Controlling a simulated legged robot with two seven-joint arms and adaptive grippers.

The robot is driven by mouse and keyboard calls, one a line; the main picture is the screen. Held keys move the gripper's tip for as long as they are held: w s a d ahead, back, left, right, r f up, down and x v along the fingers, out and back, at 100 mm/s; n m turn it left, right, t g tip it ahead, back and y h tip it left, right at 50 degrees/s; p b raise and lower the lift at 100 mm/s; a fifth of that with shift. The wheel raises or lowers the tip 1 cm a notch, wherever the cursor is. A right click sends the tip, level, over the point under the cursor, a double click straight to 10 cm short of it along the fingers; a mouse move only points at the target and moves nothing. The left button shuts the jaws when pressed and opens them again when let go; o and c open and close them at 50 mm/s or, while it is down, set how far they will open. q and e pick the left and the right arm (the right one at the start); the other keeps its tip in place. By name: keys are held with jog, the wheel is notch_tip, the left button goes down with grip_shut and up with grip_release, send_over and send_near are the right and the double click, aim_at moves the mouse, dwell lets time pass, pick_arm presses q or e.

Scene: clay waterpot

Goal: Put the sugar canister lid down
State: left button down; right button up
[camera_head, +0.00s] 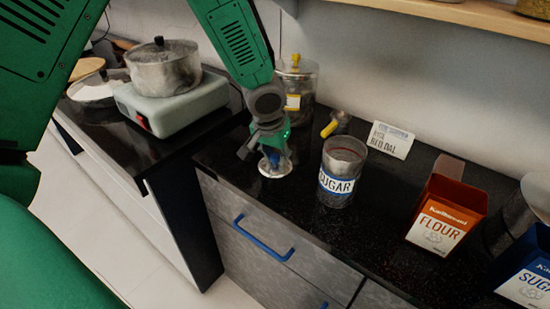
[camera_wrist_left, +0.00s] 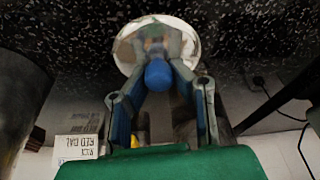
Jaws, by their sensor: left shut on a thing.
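The lid also shows in the left wrist view (camera_wrist_left: 128,54), over the speckled black counter. Whether the lid touches the counter I cannot tell. My right gripper is not in view.
A glass jar with a yellow knob (camera_head: 297,85) stands behind my gripper. A yellow-handled item (camera_head: 331,128) and a RED DAL card (camera_head: 390,140) are behind the canister. A red FLOUR box (camera_head: 441,212) stands right. A pot (camera_head: 164,68) sits on a burner (camera_head: 172,106) at left.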

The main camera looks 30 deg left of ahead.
aim_at(270, 173)
pick_arm(q)
jog(key=shift+d+r, duration=0.15)
jog(key=shift+d, duration=0.35)
jog(key=shift+s, duration=0.1)
jog(key=c, duration=1.8)
grip_release()
jog(key=shift+a+f, duration=0.1)
jog(key=shift+f, duration=0.1)
jog(key=o, duration=0.4)
jog(key=shift+a, duration=0.25)
jog(key=shift+a+f, duration=0.2)
jog(key=shift+a, duration=0.2)
jog(key=shift+d+r, duration=0.1)
jog(key=shift+d, duration=0.4)
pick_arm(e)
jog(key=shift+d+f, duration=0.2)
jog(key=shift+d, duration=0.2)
pick_arm(q)
jog(key=shift+a, duration=0.25)
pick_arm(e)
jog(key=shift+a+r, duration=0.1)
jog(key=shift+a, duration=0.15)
